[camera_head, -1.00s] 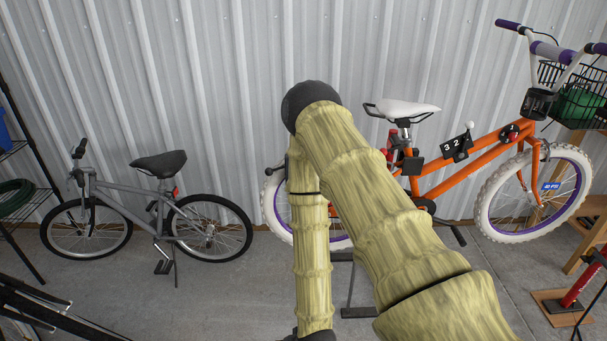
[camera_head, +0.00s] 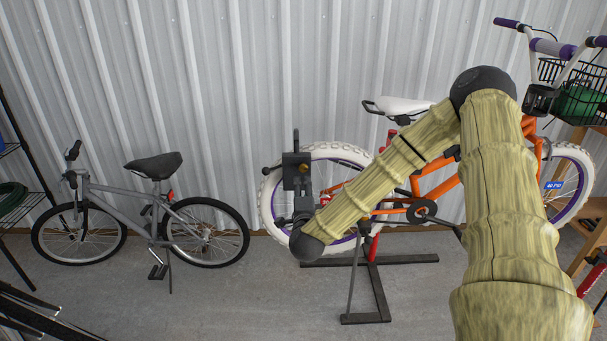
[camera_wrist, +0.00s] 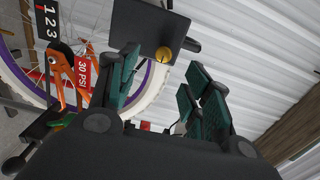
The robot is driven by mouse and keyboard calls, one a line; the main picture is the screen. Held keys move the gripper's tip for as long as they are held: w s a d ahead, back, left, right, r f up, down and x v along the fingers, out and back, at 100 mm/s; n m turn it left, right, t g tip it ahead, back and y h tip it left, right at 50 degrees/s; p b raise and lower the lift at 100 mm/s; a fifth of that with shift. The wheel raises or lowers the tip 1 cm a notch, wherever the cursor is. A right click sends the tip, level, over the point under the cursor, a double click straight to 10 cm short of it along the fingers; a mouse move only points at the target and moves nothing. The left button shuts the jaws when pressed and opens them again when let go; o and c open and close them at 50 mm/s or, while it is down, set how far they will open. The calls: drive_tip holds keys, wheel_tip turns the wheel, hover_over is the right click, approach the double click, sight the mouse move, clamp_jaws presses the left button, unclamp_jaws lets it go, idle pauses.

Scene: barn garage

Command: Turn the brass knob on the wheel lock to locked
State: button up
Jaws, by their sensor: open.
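The wheel lock is a dark plate-like box (camera_head: 290,177) at the rear wheel of the orange bike, with short dark rods sticking out at its top and left. Its small round brass knob (camera_head: 304,168) shows on the face. In the wrist view the dark lock (camera_wrist: 138,22) is at the top centre and the brass knob (camera_wrist: 164,54) is on its lower corner. My gripper (camera_wrist: 165,78) is open, with green-padded fingers to the left and right of the knob in the picture. No contact shows. In the head view my gripper (camera_head: 303,203) is small and dark just below the lock.
The orange bike (camera_head: 432,190) is on a dark floor stand (camera_head: 400,260). A grey bike (camera_head: 125,200) stands to the left. Corrugated metal wall (camera_head: 230,80) is behind. In the wrist view a 1-2-3 tag (camera_wrist: 47,22) and red 30 PSI tag (camera_wrist: 82,72) show.

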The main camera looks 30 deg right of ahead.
sight(303, 170)
drive_tip(key=shift+m+h, duration=0.3)
drive_tip(key=shift+h, duration=0.1)
drive_tip(key=x, duration=0.5)
drive_tip(key=p+x, duration=0.1)
drive_tip(key=x, duration=0.5)
drive_tip(key=shift+d+r, duration=0.25)
drive_tip(key=c, duration=1)
